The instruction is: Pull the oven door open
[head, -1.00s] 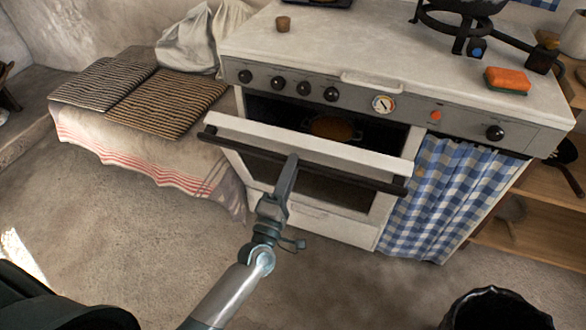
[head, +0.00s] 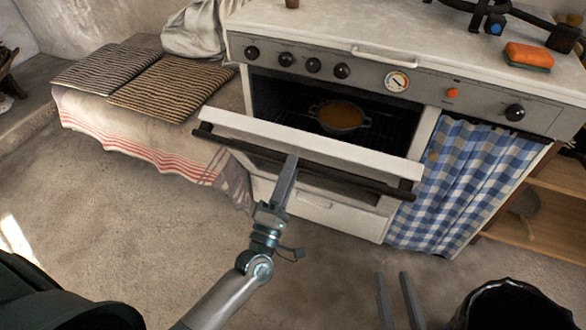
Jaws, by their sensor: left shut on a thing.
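The white oven door (head: 300,141) is tilted partway open at the front of the stove. Its dark bar handle (head: 335,181) runs along the outer face near the top edge. My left gripper (head: 291,160) is shut on the handle near its middle; its fingertips hide that part of the bar. A pot with brown contents (head: 340,115) sits on the rack inside the oven, visible above the door. My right gripper (head: 398,282) shows only its two separated fingers at the bottom, open and empty, well below the door.
A blue checked curtain (head: 462,180) hangs right of the oven. A bench with striped cushions (head: 170,88) and a cloth stands to the left. A black bin (head: 508,305) is at the bottom right.

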